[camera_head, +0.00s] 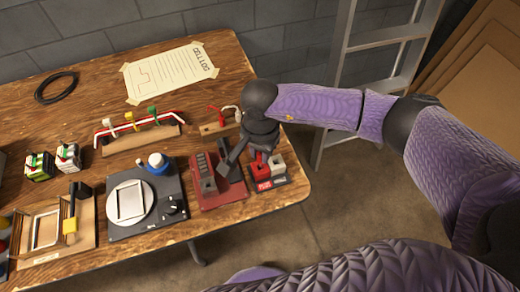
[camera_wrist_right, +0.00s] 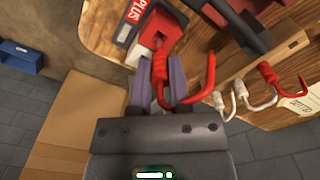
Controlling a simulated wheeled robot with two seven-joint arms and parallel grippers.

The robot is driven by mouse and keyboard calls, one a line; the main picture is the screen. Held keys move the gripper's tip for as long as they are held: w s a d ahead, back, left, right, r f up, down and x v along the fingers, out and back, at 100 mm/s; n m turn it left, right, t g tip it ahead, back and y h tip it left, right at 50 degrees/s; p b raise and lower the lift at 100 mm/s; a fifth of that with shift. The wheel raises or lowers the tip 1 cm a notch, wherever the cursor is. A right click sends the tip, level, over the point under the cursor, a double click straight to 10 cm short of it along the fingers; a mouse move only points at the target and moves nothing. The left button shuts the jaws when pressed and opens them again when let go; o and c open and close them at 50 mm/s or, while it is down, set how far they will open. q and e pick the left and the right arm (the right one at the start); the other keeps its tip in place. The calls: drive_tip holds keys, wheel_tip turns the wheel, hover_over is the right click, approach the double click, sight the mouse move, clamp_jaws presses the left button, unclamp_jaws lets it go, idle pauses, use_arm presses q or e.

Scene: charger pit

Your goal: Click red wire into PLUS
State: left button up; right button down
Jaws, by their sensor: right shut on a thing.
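The PLUS terminal is a red block (camera_head: 261,171) at the table's right front corner, beside a white block (camera_head: 277,165) on the same dark base. In the right wrist view the red block (camera_wrist_right: 152,27) stands just beyond the fingertips, beside its PLUS label (camera_wrist_right: 134,12). My right gripper (camera_head: 256,153) is over the red block. In the wrist view its fingers (camera_wrist_right: 160,72) are shut on a red wire (camera_wrist_right: 210,80), which bends out to the right in a hook. The wire's front end is at the red block; whether it is seated cannot be told. My left gripper is out of view.
A red device (camera_head: 221,194) with a dark lever stands directly left of the terminal. Behind is a wooden wire holder (camera_head: 210,128); red and white wires (camera_wrist_right: 268,73) show there in the wrist view. A turntable-like device (camera_head: 127,201) is further left. The table edge is close.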

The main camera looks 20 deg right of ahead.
drive_tip(key=shift+f+b, duration=0.4)
drive_tip(key=shift+f, duration=0.1)
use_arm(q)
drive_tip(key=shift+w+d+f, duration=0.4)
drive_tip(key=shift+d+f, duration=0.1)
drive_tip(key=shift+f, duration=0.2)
use_arm(e)
drive_tip(key=shift+f, duration=0.2)
drive_tip(key=shift+f, duration=0.1)
use_arm(q)
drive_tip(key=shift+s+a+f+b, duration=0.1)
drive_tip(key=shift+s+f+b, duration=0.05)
drive_tip(key=shift+b, duration=0.2)
use_arm(e)
drive_tip(key=shift+f, duration=0.1)
use_arm(q)
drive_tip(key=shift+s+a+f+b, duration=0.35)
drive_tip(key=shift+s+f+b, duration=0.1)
drive_tip(key=shift+b, duration=0.05)
use_arm(e)
drive_tip(key=shift+f, duration=0.6)
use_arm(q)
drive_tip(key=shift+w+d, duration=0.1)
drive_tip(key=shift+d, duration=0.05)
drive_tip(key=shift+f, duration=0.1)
use_arm(e)
drive_tip(key=c, duration=1.1)
unclamp_jaws()
drive_tip(key=shift+c, duration=0.2)
clamp_jaws()
